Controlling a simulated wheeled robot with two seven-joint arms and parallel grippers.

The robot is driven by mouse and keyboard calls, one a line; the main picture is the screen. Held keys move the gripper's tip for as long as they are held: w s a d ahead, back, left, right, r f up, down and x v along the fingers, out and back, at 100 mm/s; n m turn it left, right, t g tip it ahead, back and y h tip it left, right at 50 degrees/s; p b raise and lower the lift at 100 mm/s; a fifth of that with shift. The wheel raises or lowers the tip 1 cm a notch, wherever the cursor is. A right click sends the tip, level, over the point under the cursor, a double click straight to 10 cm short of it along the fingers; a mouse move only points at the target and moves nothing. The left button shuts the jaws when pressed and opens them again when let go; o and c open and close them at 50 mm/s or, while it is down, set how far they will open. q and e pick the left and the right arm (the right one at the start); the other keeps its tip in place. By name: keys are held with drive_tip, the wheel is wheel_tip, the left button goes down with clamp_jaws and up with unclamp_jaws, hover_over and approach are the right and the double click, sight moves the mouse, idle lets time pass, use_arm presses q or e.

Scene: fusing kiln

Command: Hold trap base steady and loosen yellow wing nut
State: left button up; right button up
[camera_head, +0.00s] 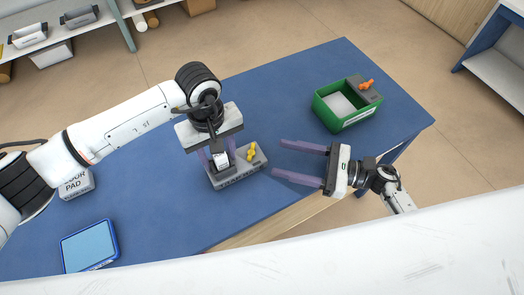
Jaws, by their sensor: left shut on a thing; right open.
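The trap base (238,176) is a grey block on the blue table, with lettering on its front face. The yellow wing nut (251,152) sits on top of it near its right end. My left gripper (219,172) points down over the left part of the base and is shut on it; its body hides part of the block. My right gripper (277,160) is open and empty to the right of the base, its two purple fingers pointing left toward the wing nut, apart from it.
A green bin (321,110) at the back right holds a pale item and a grey block with an orange wing nut (367,84). A blue tray (88,246) lies front left, and a white labelled box (77,184) stands beneath my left arm. The table (275,86) is clear behind the base.

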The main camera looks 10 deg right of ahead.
sight(254, 151)
drive_tip(key=x, duration=0.6)
drive_tip(key=shift+w+a, duration=0.15)
drive_tip(key=shift+a, duration=0.25)
drive_tip(key=c, duration=1.1)
